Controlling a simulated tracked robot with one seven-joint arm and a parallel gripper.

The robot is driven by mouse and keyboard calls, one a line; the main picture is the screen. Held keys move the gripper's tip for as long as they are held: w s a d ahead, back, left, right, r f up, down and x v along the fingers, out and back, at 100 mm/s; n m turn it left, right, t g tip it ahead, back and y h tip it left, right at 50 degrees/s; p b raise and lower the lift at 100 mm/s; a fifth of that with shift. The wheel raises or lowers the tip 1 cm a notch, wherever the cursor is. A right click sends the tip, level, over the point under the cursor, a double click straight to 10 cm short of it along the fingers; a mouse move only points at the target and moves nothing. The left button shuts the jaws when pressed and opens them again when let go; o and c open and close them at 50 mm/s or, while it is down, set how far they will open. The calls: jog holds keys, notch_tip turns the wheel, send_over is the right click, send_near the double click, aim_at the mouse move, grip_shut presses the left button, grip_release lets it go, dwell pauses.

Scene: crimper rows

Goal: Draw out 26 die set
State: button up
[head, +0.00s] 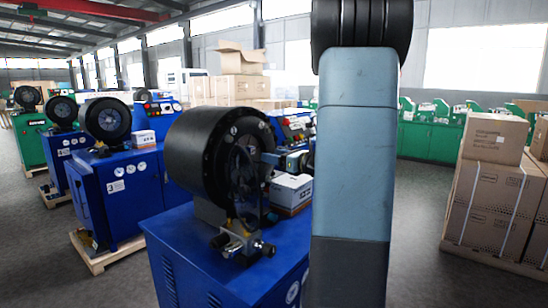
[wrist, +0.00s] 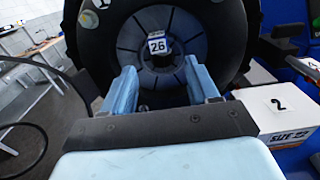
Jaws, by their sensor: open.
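The 26 die set (wrist: 128,35) is a grey-blue segmented ring with a dark central hole and a small white "26" label (wrist: 156,45). It sits in the round black head (head: 205,150) of the nearest blue crimper. In the head view, the ring is seen at a slant and partly hidden. My gripper (wrist: 160,82) is open in front of the ring, one finger on each side of the hole below the label. Its fingertips overlap the ring's lower part in the wrist view; I cannot tell whether they touch. Nothing is between the fingers.
A white box (wrist: 278,116) marked "2" stands on the blue crimper cabinet (head: 180,238), right of the head. A fitting with valves (head: 238,243) juts out below the head. More crimpers stand at left, stacked cartons (head: 488,205) at right. Grey floor lies between.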

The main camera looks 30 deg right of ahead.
aim_at(253, 151)
jog(key=shift+x, duration=5.1)
jog(key=shift+a, duration=0.1)
jog(key=shift+c, duration=0.4)
grip_shut()
jog(key=shift+f, duration=0.1)
jog(key=v, duration=0.9)
jog(key=shift+s, duration=0.2)
